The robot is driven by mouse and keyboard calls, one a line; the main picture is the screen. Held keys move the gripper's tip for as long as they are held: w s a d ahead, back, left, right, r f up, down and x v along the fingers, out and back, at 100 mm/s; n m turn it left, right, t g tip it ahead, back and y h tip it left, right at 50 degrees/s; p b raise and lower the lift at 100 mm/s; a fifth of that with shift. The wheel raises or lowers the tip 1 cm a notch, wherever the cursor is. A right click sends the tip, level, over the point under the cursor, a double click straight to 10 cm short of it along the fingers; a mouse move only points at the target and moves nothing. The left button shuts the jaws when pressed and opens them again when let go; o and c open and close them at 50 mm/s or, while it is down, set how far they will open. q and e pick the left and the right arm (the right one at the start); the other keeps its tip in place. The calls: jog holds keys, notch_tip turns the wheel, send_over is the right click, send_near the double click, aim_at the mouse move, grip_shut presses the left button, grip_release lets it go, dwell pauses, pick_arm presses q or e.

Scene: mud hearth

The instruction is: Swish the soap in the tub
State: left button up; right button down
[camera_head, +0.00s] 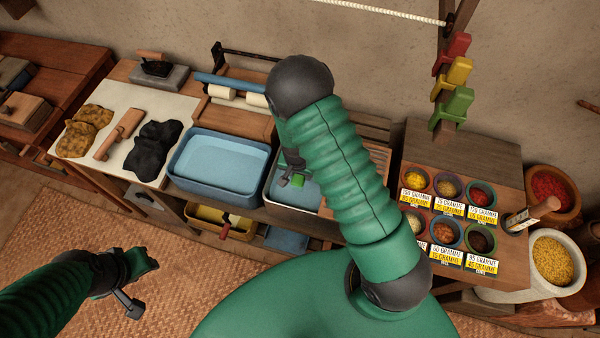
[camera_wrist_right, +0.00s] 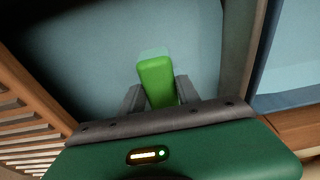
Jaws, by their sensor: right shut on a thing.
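The soap is a green block (camera_wrist_right: 156,78), held between the two fingers of my right gripper (camera_wrist_right: 155,92) in the right wrist view. Its far end looks paler, against the light blue inside of the tub. In the head view, a bit of the green soap (camera_head: 298,181) shows at my right gripper (camera_head: 290,180), over the white-rimmed tub (camera_head: 279,204) with blue inside. My right arm hides part of this tub. Whether the soap touches the bottom I cannot tell. My left gripper (camera_head: 138,275) is low at the left, over the floor mat and away from the tub; its jaws are unclear.
A larger blue basin (camera_head: 180,178) stands left of the tub. A slatted wooden rack (camera_wrist_right: 28,112) lies along the tub's other side. Spice bowls with labels stand on a wooden stand (camera_head: 425,158) at the right. The woven floor mat (camera_head: 60,235) is clear in front.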

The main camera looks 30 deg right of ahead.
jog(key=shift+f, duration=0.3)
jog(key=shift+d, duration=0.15)
